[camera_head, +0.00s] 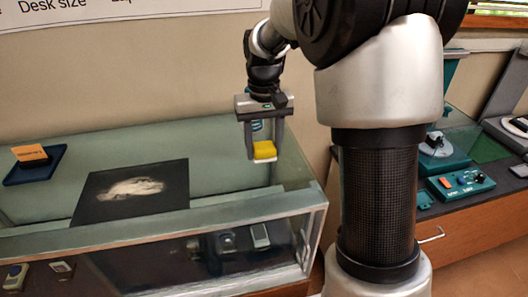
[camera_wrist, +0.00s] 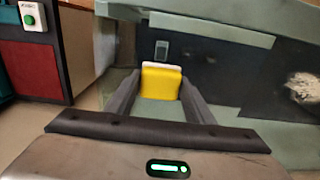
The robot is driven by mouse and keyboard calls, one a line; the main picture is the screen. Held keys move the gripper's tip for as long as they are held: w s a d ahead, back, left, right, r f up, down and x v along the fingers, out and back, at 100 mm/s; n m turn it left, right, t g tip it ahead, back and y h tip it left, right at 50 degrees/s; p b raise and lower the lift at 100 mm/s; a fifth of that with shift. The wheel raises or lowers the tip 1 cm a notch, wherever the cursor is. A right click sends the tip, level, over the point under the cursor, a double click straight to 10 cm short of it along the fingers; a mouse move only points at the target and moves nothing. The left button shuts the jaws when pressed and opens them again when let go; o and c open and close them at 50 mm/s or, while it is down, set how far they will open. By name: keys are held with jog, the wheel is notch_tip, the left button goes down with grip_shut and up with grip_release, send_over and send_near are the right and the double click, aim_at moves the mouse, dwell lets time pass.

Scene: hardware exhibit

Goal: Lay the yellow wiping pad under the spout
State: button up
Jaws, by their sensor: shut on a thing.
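The yellow wiping pad (camera_head: 264,149) is a small block with a pale underside, held between the fingers of my gripper (camera_head: 262,155). My gripper points down and holds the pad in the air, in front of the wall and over the right part of the glass-topped case. In the wrist view the pad (camera_wrist: 161,84) sits between the two dark fingers of my gripper (camera_wrist: 160,92). I cannot make out a spout in either view.
The glass case (camera_head: 235,207) has a raised rim. A dark panel with a pale patch (camera_head: 130,190) and a blue tray with an orange card (camera_head: 36,163) show at its left. Teal devices (camera_head: 460,184) stand on the right counter, partly behind my arm.

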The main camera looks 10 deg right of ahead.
jog(key=shift+f, duration=0.9)
jog(key=shift+f, duration=0.1)
jog(key=o, duration=1)
